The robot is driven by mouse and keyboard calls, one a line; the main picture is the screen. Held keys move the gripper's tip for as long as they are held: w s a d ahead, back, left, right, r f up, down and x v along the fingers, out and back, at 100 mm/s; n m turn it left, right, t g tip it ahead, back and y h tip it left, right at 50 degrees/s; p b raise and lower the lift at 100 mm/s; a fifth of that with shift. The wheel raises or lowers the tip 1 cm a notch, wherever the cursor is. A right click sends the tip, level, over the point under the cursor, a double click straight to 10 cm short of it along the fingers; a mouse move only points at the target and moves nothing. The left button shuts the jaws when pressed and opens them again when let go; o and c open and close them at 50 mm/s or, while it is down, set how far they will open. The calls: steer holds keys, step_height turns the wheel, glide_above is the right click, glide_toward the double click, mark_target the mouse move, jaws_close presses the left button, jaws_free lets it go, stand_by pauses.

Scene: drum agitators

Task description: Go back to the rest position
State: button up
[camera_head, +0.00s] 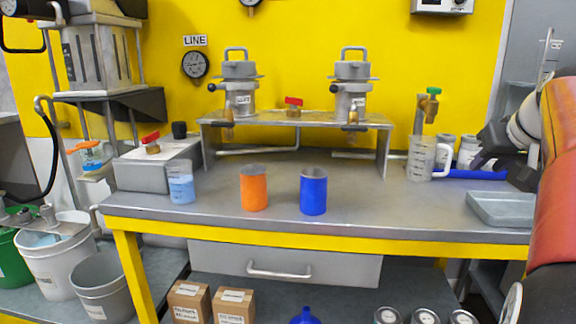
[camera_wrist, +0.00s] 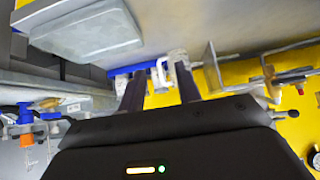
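My gripper (camera_head: 476,160) is at the right of the bench in the head view, partly hidden by my own arm. In the wrist view its two dark fingers (camera_wrist: 158,80) stand apart, with nothing seen held between them. A clear measuring jug (camera_head: 419,160) stands left of my gripper, its white handle towards it. The handle appears beyond the fingers in the wrist view (camera_wrist: 176,62); I see no contact. An orange cup (camera_head: 254,189) and a blue cup (camera_head: 313,192) stand at the bench front. A beaker of blue liquid (camera_head: 181,187) stands to their left.
A grey tray (camera_head: 502,209) lies at the bench's right front, near my arm. A metal stand (camera_head: 290,119) carries two lidded vessels at the back. A grey box (camera_head: 155,166) with a red valve is at the left. The bench's middle front has free room.

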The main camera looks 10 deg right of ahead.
steer(key=s+a+f+g+y, duration=0.1)
steer(key=s+a+f, duration=0.25)
steer(key=a, duration=0.35)
steer(key=s+a+f+n, duration=0.1)
steer(key=s+a+f, duration=0.1)
steer(key=a+f, duration=0.35)
steer(key=s+a+f+g+y, duration=0.1)
steer(key=s+a+f, duration=0.1)
steer(key=a, duration=0.6)
steer(key=s+a+f+n+g, duration=0.1)
steer(key=s+a+f, duration=0.8)
steer(key=s+f, duration=0.3)
steer(key=shift+s+f+n, duration=0.2)
steer(key=shift+f+n, duration=0.2)
steer(key=shift+f, duration=0.3)
